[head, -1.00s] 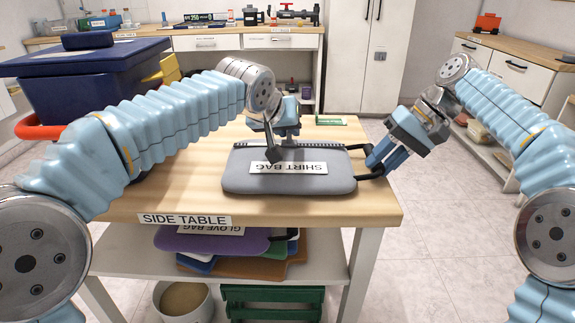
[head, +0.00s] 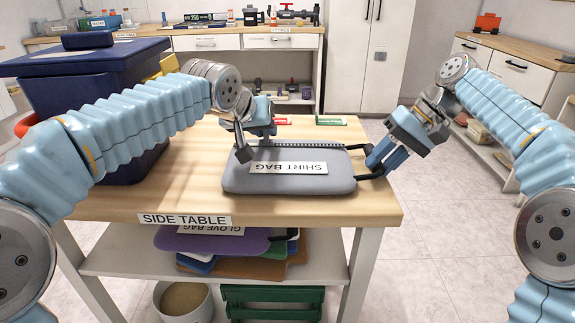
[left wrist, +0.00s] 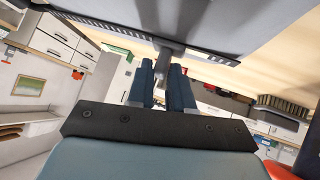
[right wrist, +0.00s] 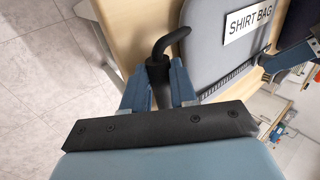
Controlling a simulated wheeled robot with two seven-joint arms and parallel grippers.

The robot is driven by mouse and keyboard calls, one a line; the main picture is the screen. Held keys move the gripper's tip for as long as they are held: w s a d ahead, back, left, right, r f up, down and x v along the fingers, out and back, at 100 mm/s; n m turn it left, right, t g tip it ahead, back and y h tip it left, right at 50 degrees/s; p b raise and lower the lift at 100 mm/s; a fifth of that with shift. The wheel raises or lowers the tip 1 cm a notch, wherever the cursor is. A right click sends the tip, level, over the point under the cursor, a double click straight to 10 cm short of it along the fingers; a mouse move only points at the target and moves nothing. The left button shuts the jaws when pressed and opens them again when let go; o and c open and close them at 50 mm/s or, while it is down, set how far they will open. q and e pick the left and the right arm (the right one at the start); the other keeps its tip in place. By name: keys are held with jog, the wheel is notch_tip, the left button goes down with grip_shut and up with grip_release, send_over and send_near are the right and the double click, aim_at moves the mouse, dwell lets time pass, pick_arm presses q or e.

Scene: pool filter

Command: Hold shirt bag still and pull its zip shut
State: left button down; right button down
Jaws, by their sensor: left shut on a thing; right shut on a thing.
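The grey shirt bag (head: 290,182) lies flat on the side table (head: 130,205), its label upside down in the head view. The toothed zip (head: 312,146) runs along its far edge. My left gripper (left wrist: 162,70) is shut on the zip pull (left wrist: 167,54), near the bag's left end in the head view. My own arm partly hides those fingers there. My right gripper (head: 376,168) is shut on the black loop (right wrist: 172,42) at the bag's right end. Whether the zip's edges are joined is too small to tell.
The lower shelf holds a purple glove bag (head: 200,240) and other flat bags. The table top in front of the shirt bag is clear.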

pick_arm(q)
jog(key=shift+a, duration=2.2)
jog(key=c, duration=1.2)
grip_release()
jog(key=shift+o, duration=0.2)
pick_arm(e)
jog(key=c, duration=0.8)
grip_release()
pick_arm(q)
notch_tip(320, 180, up, 6)
jog(key=shift+d, duration=0.1)
